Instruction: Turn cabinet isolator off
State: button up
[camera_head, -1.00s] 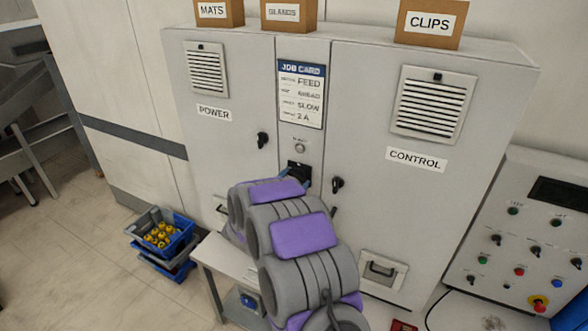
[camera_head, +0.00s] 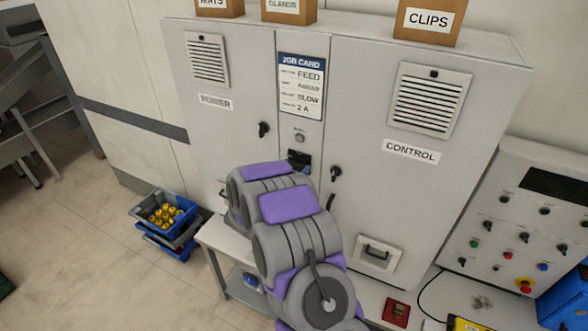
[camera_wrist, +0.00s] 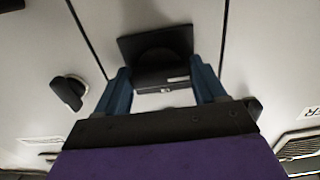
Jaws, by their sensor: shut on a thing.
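The cabinet isolator (camera_head: 299,159) is a black square unit on the middle panel of the grey cabinet, below the job card (camera_head: 301,86). In the head view my arm hides its lower part and my gripper. In the wrist view its black plate (camera_wrist: 153,40) sits on the cabinet front, with a dark handle (camera_wrist: 162,76) standing out from it. My gripper (camera_wrist: 163,84) has its blue fingers on either side of this handle and is shut on it. The exact turn angle of the handle is hard to tell.
Black door knobs (camera_head: 263,129) (camera_head: 335,174) flank the isolator. Boxes (camera_head: 430,20) stand on top of the cabinet. A control console (camera_head: 520,225) stands at right. A low bench (camera_head: 213,240) is under my arm, and blue crates (camera_head: 165,225) sit on the floor at left.

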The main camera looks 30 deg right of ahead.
jog(key=shift+f, duration=0.15)
jog(key=o, duration=1)
jog(key=shift+w+a, duration=0.1)
jog(key=shift+o, duration=0.2)
jog(key=b+v, duration=0.2)
jog(key=v, duration=1.5)
jog(key=shift+a, duration=0.25)
